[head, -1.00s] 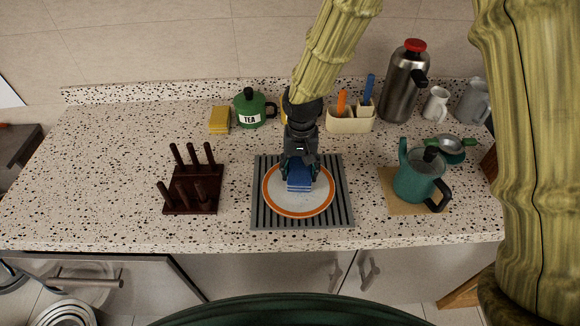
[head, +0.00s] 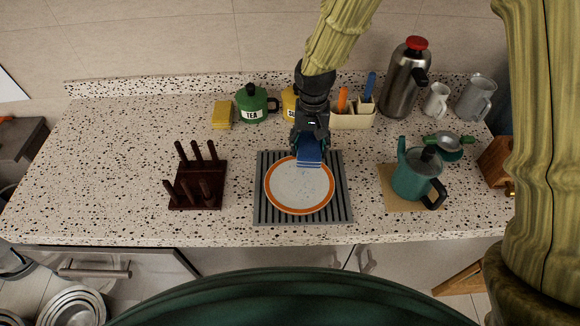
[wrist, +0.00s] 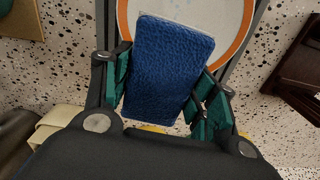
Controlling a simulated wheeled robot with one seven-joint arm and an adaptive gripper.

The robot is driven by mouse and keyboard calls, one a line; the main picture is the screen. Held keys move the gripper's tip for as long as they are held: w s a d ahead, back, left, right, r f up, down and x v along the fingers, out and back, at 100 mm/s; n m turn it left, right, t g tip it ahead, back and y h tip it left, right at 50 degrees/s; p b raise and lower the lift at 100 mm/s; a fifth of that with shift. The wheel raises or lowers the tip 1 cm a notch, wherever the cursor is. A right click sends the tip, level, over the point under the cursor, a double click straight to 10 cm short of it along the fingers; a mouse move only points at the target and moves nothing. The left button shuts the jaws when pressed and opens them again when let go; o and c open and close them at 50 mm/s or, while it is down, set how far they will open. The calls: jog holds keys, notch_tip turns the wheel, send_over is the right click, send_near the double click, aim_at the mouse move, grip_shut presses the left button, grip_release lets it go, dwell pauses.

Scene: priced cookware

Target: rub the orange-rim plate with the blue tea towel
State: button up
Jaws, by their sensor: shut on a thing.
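The orange-rim plate (head: 299,190) lies flat on a dark ribbed mat (head: 262,214) near the counter's front edge. Small blue marks show on its white middle. My gripper (head: 310,146) is shut on the folded blue tea towel (head: 309,153), at the plate's back right edge. In the wrist view the towel (wrist: 168,70) sits between the green-padded fingers of my gripper (wrist: 163,88), and part of the plate (wrist: 215,14) shows beyond it. I cannot tell whether the towel touches the plate.
A dark wooden rack (head: 198,185) stands left of the mat. A teal pot (head: 415,175) stands on a tan board at right. Behind are a yellow sponge (head: 222,115), green TEA pot (head: 251,104), utensil holder (head: 352,117) and steel flask (head: 402,82). The counter's left is clear.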

jog(key=shift+s+r+p, duration=0.1)
jog(key=shift+r+p, duration=0.3)
jog(key=shift+r, duration=0.55)
